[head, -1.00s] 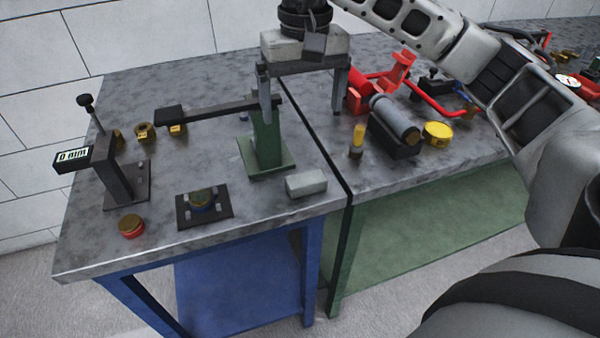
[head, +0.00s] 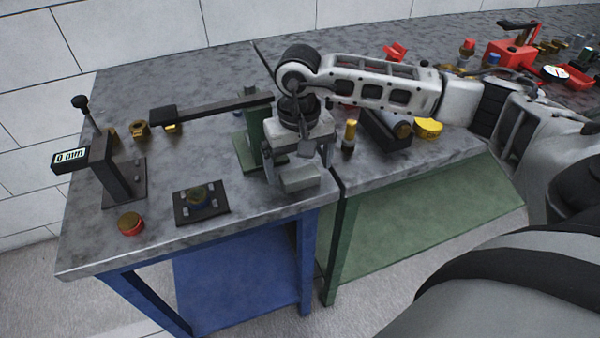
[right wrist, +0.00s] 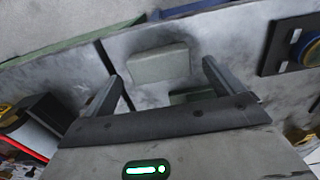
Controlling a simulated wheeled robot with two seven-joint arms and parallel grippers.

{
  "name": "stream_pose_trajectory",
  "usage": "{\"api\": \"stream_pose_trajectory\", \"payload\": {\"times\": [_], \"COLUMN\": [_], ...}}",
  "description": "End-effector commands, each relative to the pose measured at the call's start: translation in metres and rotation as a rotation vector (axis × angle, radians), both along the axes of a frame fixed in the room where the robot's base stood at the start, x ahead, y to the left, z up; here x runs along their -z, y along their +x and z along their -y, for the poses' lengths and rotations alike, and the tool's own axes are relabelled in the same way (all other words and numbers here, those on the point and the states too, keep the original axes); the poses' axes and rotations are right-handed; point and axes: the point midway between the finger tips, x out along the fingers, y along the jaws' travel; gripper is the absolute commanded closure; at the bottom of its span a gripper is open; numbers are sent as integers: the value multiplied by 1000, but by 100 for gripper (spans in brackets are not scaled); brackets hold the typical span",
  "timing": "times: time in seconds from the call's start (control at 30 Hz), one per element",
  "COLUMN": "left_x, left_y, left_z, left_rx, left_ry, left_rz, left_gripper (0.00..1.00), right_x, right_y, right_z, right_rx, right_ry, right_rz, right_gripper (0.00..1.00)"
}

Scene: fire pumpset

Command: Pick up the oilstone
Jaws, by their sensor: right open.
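The oilstone, a pale grey-green block (head: 300,179), lies on the front right of the left table, partly hidden behind my right gripper in the head view. In the right wrist view the block (right wrist: 159,63) lies flat between and slightly beyond the fingertips. My right gripper (head: 298,170) is open and empty, pointing down over the block, with one finger on either side of it. The fingers (right wrist: 162,73) show apart in the wrist view. I cannot tell whether they touch the block or how high they are above the tabletop. My left gripper is not in view.
A green stand with a dark bar (head: 215,108) is close behind the gripper. A dark plate with a round fitting (head: 201,204) lies to the left. A brass-topped post (head: 350,135) and a yellow round tin (head: 428,127) stand on the right table.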

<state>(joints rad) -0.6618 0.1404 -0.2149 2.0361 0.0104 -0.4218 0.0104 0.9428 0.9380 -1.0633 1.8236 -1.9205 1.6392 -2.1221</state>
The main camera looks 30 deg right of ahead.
Motion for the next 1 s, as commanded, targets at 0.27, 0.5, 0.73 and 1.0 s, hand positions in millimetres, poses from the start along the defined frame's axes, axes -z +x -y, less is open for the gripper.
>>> {"api": "stream_pose_trajectory", "payload": {"times": [0.27, 0.5, 0.73, 1.0], "left_x": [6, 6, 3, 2], "left_y": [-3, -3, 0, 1], "left_z": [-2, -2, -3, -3], "left_rx": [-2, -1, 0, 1], "left_ry": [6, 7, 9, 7], "left_rz": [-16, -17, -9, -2], "left_gripper": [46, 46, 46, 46], "right_x": [13, 12, 12, 2], "right_y": [0, 0, 1, 1], "right_z": [0, -1, -1, -1], "right_rx": [-1, -1, -1, 0], "right_ry": [1, 2, 1, 3], "right_rz": [2, 1, 2, 4], "right_gripper": [6, 48, 60, 60]}}
